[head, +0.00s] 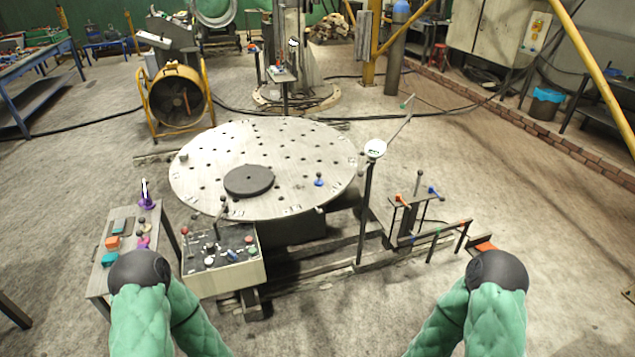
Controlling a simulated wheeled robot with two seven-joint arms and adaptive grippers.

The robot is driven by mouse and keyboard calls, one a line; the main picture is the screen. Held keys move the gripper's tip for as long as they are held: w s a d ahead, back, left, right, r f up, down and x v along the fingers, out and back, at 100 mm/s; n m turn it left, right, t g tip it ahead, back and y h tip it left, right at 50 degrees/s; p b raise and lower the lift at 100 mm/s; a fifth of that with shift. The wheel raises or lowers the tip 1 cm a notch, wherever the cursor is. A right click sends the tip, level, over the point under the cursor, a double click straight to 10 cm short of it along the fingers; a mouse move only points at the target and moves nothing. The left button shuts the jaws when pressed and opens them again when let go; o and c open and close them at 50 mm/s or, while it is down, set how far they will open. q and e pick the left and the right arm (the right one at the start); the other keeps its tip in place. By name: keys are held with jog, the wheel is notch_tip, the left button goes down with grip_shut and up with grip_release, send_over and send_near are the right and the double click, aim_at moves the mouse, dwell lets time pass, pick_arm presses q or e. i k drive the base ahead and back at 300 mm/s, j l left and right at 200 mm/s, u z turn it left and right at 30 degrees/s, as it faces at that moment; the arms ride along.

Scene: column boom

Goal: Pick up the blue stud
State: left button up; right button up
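A small blue stud (319,182) stands on the right part of the round, perforated metal table (215,165). It is upright and apart from the dark disc (248,181) on the same table. Neither of my grippers is in view. Only the green-covered links of my two arms, with black rounded joints, show at the bottom left and bottom right, well short of the stud.
A control box (222,262) with buttons and levers stands at the table's front left, beside a small side table (103,277) with coloured items. A thin post with a white dial (375,149) and a low rack with coloured handles (405,240) stand at the right.

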aim_at(318, 183)
jog(key=i+l+z, duration=0.3)
jog(key=i, duration=0.2)
jog(key=i+z, duration=0.25)
jog(key=i, duration=0.3)
jog(key=i+u, duration=0.35)
jog(key=i+l+u, duration=0.1)
jog(key=u, duration=0.25)
jog(key=i, duration=0.1)
